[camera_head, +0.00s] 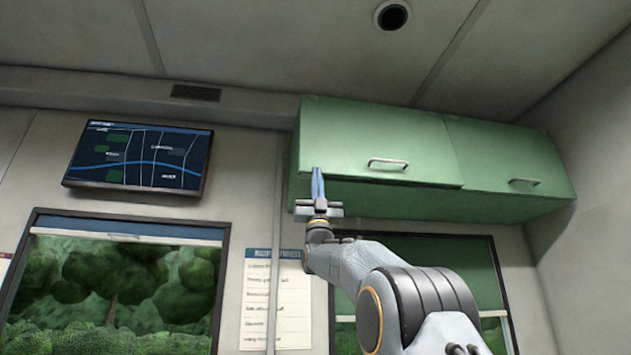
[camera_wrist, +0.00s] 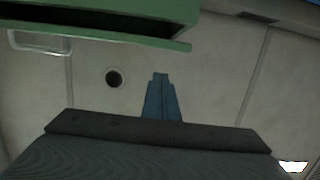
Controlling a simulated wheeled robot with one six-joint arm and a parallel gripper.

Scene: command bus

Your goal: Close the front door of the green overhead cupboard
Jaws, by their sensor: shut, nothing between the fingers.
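The green overhead cupboard (camera_head: 510,208) hangs high at the right of the head view. Its left front door (camera_head: 385,140) has a metal handle (camera_head: 388,164) and stands slightly ajar, its lower edge out from the body with a dark gap beneath. My gripper (camera_head: 317,172) is raised at the door's lower left corner, its blue fingers shut and empty, overlapping the door in the picture. Contact cannot be told from there. In the wrist view the fingertips (camera_wrist: 160,76) point up, apart in the picture from the green door edge (camera_wrist: 150,40); the handle (camera_wrist: 40,42) shows at left.
The cupboard's right door (camera_head: 508,160) looks flush. A wall screen (camera_head: 137,158) hangs to the left, above a window (camera_head: 110,290). A paper notice (camera_head: 259,300) is on the wall below my gripper. The ceiling has a round dark fitting (camera_head: 391,16). The space left of the cupboard is clear.

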